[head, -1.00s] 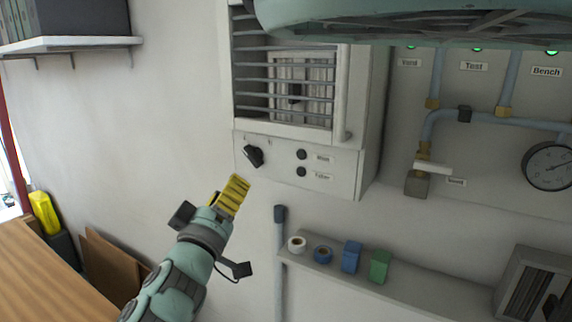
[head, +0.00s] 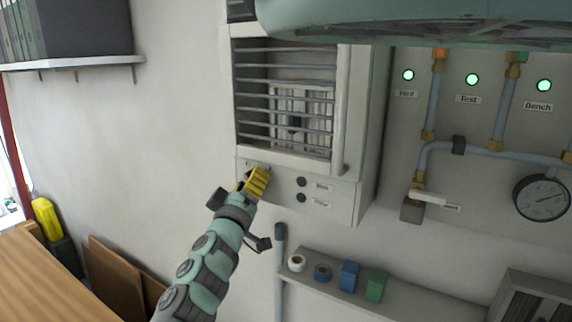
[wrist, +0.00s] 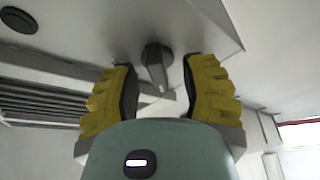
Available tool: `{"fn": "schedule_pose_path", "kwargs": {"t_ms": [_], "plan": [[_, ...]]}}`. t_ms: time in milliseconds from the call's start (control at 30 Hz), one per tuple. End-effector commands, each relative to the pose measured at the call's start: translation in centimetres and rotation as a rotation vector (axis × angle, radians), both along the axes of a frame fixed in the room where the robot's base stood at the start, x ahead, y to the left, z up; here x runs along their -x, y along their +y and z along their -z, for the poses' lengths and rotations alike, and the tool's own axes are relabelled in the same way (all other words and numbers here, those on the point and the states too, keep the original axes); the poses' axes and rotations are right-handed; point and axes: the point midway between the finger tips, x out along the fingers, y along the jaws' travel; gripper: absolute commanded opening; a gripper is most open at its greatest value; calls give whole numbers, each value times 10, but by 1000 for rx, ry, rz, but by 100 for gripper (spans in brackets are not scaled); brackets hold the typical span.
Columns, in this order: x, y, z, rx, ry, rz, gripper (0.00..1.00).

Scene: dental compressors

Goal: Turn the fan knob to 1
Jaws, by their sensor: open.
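The fan knob (wrist: 156,66) is a dark pointer knob on the white control panel of the wall unit. In the wrist view it lies between the two yellow fingers of my gripper (wrist: 160,85), with a gap on each side, and its pointer aims towards the palm. My gripper is open. In the head view my gripper (head: 257,181) is in front of the panel's left part and hides most of the knob. I cannot tell from the pictures which mark the knob points at.
A grille (head: 290,100) is above. A grey pipe (head: 280,260) and a shelf (head: 400,297) with tape rolls and blocks are below. Pipes, a valve and a gauge (head: 542,198) are at right.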

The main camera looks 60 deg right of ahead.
Motion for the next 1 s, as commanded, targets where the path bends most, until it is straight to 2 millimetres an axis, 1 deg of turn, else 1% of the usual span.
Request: {"fn": "schedule_pose_path", "kwargs": {"t_ms": [100, 400, 433, 867, 900, 1000], "plan": [[1, -5, -3, 2, 1, 5, 44], [0, -5, -2, 1, 1, 4, 44], [0, -5, -2, 1, 1, 4, 47], [-1, -5, -2, 2, 0, 2, 2], [-1, -5, -2, 2, 0, 2, 0], [-1, -5, -2, 2, 0, 2, 0]]}}
